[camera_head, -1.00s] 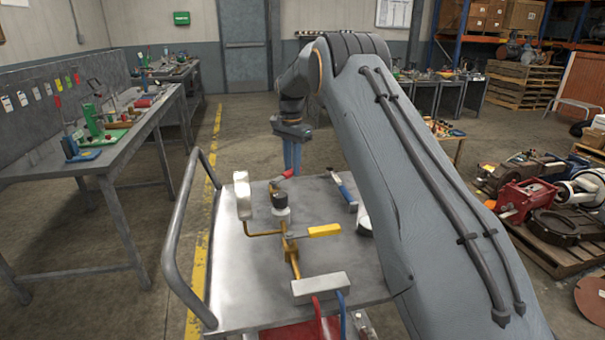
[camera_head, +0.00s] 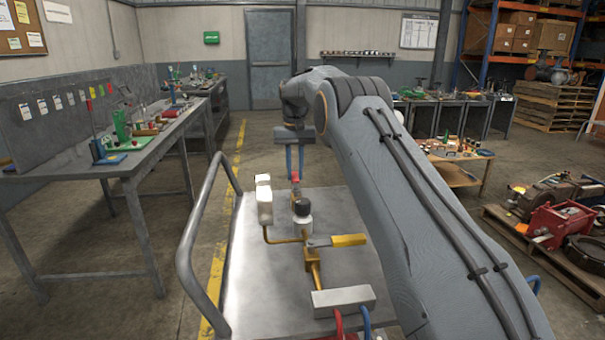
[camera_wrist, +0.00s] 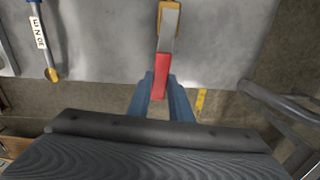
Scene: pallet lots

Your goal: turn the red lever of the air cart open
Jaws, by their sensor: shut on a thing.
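The red lever (camera_wrist: 161,72) shows in the wrist view as a grey bar with a red grip, running down from a yellow fitting (camera_wrist: 176,5). My gripper (camera_wrist: 166,97) is shut on its red end, one blue finger on each side. In the head view, my gripper (camera_head: 295,172) points down at the far edge of the air cart (camera_head: 255,285), and a bit of red shows at its fingertips. The cart top carries a yellow-handled lever (camera_head: 348,240), brass pipe, a white gauge (camera_head: 264,195) and a dark knob (camera_head: 302,207). The lever's pivot is mostly hidden in the head view.
The cart's tubular handle (camera_head: 190,235) rises at left. A workbench (camera_head: 140,160) stands further left. Pallets with machine parts (camera_head: 560,225) are at right. Floor beyond the cart is clear.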

